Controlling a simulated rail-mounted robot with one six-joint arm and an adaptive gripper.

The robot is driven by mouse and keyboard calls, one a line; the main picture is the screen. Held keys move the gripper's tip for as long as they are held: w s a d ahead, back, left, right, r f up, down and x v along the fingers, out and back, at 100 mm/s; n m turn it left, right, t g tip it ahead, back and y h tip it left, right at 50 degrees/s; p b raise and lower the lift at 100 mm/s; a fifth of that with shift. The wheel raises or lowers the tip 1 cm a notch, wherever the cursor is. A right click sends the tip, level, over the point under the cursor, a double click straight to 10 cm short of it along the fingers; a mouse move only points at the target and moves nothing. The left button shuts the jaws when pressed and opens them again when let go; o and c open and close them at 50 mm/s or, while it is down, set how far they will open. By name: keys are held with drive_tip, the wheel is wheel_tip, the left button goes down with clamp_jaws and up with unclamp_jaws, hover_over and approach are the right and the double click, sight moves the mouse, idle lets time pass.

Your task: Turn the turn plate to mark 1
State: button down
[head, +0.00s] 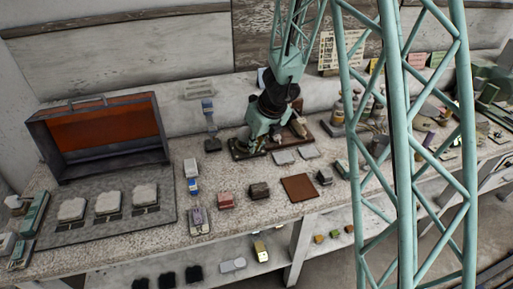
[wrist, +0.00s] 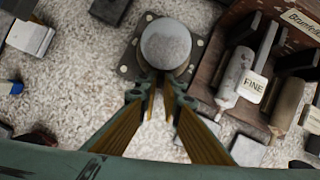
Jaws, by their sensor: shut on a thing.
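A round, flat-topped grey piece (wrist: 166,45) on a dark square base with bolt heads, which looks like the turn plate, is at the top middle of the wrist view. My gripper (wrist: 162,78) is shut on it at its near side, with the fingertips against its lower edge. In the head view my gripper (head: 246,143) reaches down at the middle back of the bench and hides most of this piece. I cannot make out mark 1 or any other number on it.
A brown rack (wrist: 210,70) with grey and brown rollers, one labelled FINE, stands close on the right. An open orange-lined case (head: 105,135) is at the left of the bench (head: 265,212). Small blocks and a brown square plate (head: 299,188) lie in front.

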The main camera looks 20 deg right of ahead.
drive_tip(key=shift+a+m+h+b, duration=0.45)
drive_tip(key=shift+a+m, duration=0.2)
drive_tip(key=shift+m, duration=0.45)
drive_tip(key=shift+a+r+m+h, duration=0.1)
drive_tip(key=shift+a+m+h, duration=0.2)
drive_tip(key=shift+m, duration=0.4)
drive_tip(key=c, duration=2.8)
unclamp_jaws()
drive_tip(key=shift+s, duration=0.1)
drive_tip(key=shift+d+n, duration=0.3)
drive_tip(key=shift+n, duration=0.2)
